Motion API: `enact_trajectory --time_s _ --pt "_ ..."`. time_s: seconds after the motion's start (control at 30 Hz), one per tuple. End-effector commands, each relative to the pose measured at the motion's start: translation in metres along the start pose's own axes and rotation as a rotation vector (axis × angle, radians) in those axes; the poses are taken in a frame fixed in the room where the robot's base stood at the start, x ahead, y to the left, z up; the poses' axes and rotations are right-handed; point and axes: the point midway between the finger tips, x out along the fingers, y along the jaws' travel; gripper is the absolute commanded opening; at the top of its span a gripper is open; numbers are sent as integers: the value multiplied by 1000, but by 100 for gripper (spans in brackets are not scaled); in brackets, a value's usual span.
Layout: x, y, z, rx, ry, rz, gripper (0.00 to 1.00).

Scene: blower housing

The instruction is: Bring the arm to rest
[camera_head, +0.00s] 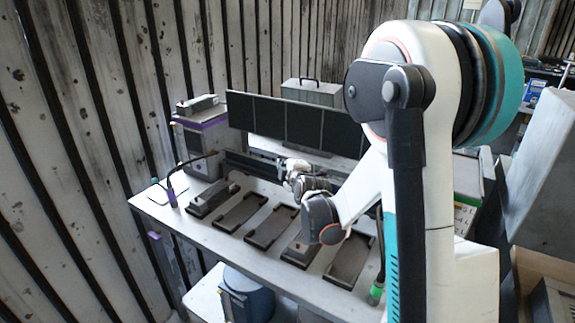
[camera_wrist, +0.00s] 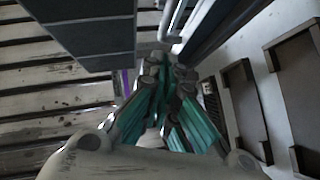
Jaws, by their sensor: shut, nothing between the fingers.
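My white arm with dark joints (camera_head: 322,219) rises at the right of the head view and bends down over the workbench (camera_head: 190,228). My gripper (camera_head: 292,165) is small in that view, above the back of the bench near the dark panels, its fingers hard to make out. In the wrist view my gripper (camera_wrist: 167,68) shows its teal finger links, with the tips close together and nothing between them. It is shut and touches nothing that I can see.
Several dark trays (camera_head: 241,212) lie in a row on the bench; the leftmost holds a part (camera_head: 212,197). Dark panels (camera_head: 303,125) stand behind, with a grey case (camera_head: 313,92) beyond. A grey cabinet (camera_head: 199,139) stands at left. A purple-based gooseneck (camera_head: 172,195) stands on the left end.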

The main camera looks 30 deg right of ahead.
Motion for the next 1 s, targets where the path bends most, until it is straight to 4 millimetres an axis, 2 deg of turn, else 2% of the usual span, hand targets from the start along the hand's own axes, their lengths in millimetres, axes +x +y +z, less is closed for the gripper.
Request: enact_trajectory --time_s 0.03,0.1,0.33,0.5,0.77,0.87,1.0 --pt "-15 2 0 2 -2 0 0" --pt "-31 2 1 0 -2 0 0" --pt "-72 0 1 1 -2 0 0" --pt "-87 -1 1 0 -2 0 0" --pt "-92 -2 -1 8 1 -6 0" --pt "-99 -3 -11 49 11 -39 0" --pt "-123 -8 -36 170 25 -139 0"
